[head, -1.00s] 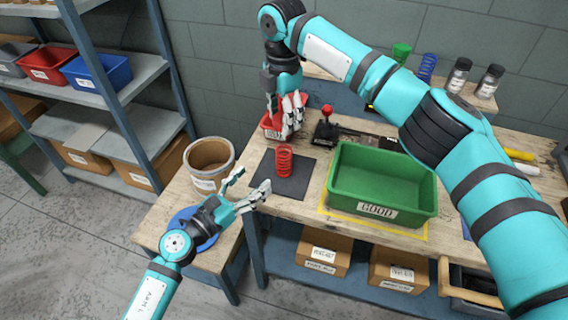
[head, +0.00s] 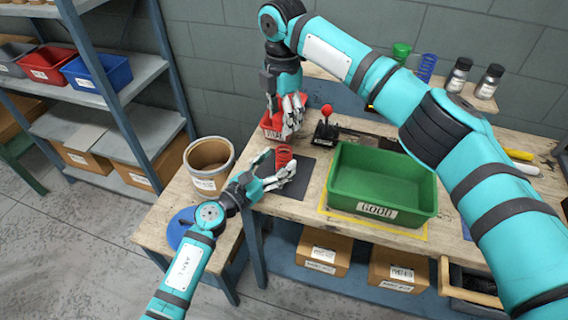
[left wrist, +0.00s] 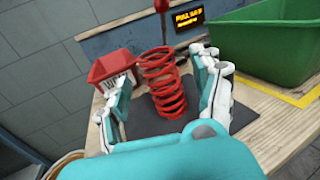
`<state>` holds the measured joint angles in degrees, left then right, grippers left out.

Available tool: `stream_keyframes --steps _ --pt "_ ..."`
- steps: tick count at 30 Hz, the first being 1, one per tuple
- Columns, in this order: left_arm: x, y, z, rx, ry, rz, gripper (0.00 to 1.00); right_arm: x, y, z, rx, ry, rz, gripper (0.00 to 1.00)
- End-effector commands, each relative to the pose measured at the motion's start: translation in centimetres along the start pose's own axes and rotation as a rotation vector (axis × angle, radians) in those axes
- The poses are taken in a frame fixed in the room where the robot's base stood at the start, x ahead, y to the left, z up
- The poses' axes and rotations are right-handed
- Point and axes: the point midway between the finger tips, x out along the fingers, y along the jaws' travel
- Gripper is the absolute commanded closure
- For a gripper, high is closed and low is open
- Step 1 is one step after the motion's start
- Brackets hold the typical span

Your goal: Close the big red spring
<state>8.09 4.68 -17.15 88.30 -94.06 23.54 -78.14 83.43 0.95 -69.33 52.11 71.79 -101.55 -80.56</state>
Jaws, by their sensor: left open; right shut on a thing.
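The big red spring (head: 284,158) stands upright on a dark mat (head: 318,182). It fills the middle of the left wrist view (left wrist: 162,84), its coils spread apart. My left gripper (head: 276,170) is open at the spring, with one finger on each side of it. In the left wrist view, gaps show between the fingers and the coils. My right gripper (head: 296,132) is shut at the red bin (head: 270,126) behind the mat, and its fingers hide what they grip there. The bin also shows in the left wrist view (left wrist: 108,66).
A green bin (head: 382,180) labelled GOOD stands right of the mat. A red-knobbed lever (head: 326,128) is behind the mat, near a lit display (left wrist: 186,20). A brown bucket (head: 210,172) stands to the left. A blue disc (head: 180,224) lies at the front left.

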Motion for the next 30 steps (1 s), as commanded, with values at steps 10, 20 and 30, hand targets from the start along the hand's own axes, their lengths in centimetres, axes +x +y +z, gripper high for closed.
stream_keyframes --steps 10,20,30 --pt "3.2 0.0 0.0 -0.001 0.0 0.0 0.34 0.0 0.0 0.0 0.0 0.0 0.0 0.84" --pt "3.2 0.0 0.0 0.0 0.0 0.0 0.39 0.0 0.0 0.0 0.0 0.0 0.0 0.84" --pt "3.2 0.0 0.0 0.0 0.0 0.0 0.84 0.0 0.0 0.0 0.0 0.0 0.0 0.84"
